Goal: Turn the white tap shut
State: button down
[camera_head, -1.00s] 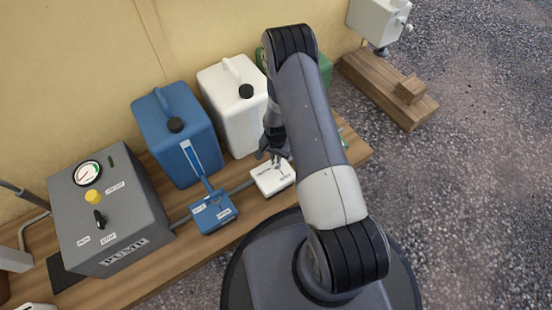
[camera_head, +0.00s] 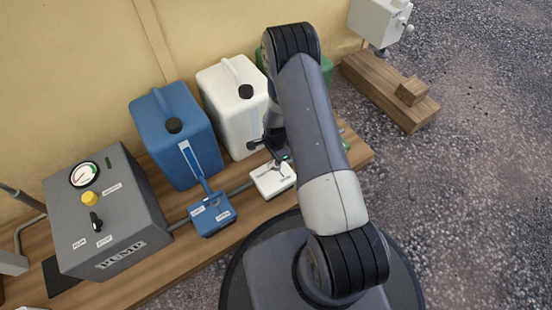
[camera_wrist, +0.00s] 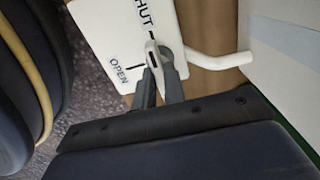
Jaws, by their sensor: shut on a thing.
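The white tap is a flat white block (camera_head: 270,181) on the wooden bench, in front of the white canister. The wrist view shows its face (camera_wrist: 103,30) from close up, with the labels SHUT and OPEN and a short dark mark by each. My gripper (camera_wrist: 157,64) is shut on the tap's white lever (camera_wrist: 151,49), with one finger on each side. The lever's end lies between the two marks, close to the SHUT one. In the head view my gripper (camera_head: 277,156) is over the block, partly hidden by my arm.
A blue tap (camera_head: 212,213) and a blue canister (camera_head: 173,145) stand left of the white tap, with the white canister (camera_head: 232,110) behind it. The grey pump box (camera_head: 108,215) is further left. A green canister (camera_head: 327,69) is partly behind my arm.

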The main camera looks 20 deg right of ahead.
dwell(0.3)
jog(key=c, duration=1.5)
grip_release()
notch_tip(320, 180, up, 11)
jog(key=p, duration=0.4)
jog(key=shift+f, duration=0.1)
notch_tip(320, 180, down, 11)
jog(key=b, duration=0.4)
jog(key=shift+n, duration=0.3)
